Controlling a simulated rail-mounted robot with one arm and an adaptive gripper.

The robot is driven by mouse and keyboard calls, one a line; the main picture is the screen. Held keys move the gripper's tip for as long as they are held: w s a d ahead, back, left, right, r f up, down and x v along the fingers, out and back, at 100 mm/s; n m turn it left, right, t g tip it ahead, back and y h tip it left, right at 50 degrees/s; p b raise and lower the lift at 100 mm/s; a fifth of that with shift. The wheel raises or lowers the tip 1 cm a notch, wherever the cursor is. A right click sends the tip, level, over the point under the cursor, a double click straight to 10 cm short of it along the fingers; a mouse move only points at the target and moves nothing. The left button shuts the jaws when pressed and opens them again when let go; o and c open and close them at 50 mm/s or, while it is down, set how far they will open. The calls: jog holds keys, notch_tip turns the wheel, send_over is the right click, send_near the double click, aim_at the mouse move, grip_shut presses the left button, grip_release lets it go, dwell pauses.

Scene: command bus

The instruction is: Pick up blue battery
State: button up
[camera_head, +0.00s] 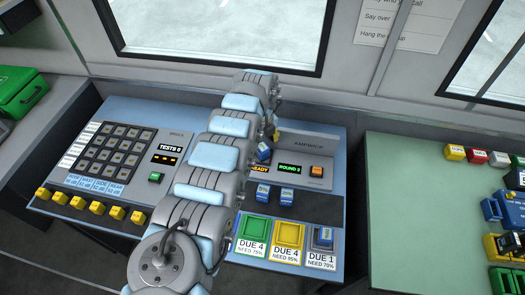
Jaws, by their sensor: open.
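Several small blue blocks that look like batteries are on the console. One blue battery (263,152) is just right of my arm, near the panel's upper edge. Two more, a left one (260,193) and a right one (287,195), sit side by side on the dark strip. My gripper (271,128) is open, small and partly hidden by the arm, close above the upper blue battery. Contact between them cannot be told.
Green, yellow and grey trays (289,234) with labels line the console's front. A keypad (116,146) and yellow knobs (97,208) are left of my arm. An orange button (316,171) is at the right. A green table (405,215) with coloured items stands farther right.

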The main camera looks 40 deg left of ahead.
jog(key=shift+f, duration=1.4)
grip_shut()
